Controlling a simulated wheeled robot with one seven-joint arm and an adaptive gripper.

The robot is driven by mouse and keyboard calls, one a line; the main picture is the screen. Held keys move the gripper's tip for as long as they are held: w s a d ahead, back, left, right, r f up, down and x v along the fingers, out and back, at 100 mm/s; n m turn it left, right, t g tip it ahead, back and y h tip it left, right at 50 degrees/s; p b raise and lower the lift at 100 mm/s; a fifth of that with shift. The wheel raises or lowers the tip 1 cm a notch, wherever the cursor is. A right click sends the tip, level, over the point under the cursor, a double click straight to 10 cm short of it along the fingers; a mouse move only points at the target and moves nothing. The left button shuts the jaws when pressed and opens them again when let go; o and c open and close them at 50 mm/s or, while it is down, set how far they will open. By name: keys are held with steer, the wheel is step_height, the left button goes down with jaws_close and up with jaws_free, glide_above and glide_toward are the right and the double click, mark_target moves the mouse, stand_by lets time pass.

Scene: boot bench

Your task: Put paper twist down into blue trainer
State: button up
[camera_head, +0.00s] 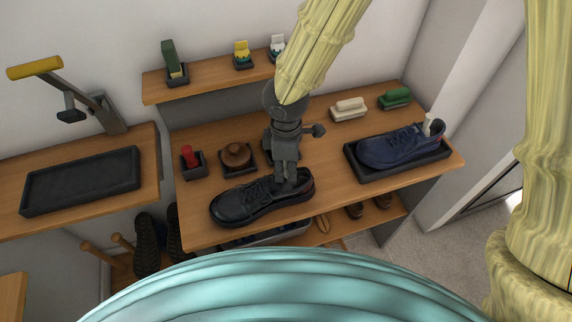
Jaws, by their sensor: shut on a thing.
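The blue trainer (398,147) sits in a black tray (360,176) at the right of the bench, its toe to the left. A small white upright piece (428,124) shows at its heel opening; it looks like a paper twist, but is too small to be sure. My gripper (284,181) points down at the opening of a black shoe (245,202), left of the trainer. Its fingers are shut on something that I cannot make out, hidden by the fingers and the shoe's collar. The black shoe stands flat on the bench near its front edge.
A red-topped holder (188,159) and a brown round pot (237,156) stand left of my gripper. A cream brush (349,109) and a green brush (395,98) lie behind the trainer. A shelf (205,82) runs above the back. Bare bench (335,160) lies between the shoes.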

steer(key=shift+f, duration=0.2)
steer(key=shift+c, duration=0.2)
steer(key=shift+f+b, duration=0.95)
steer(key=shift+f, duration=0.35)
steer(key=o, duration=0.8)
steer(key=shift+o, duration=0.2)
steer(key=shift+r, duration=0.1)
steer(key=shift+r+p, duration=4.15)
steer(key=shift+r, duration=0.3)
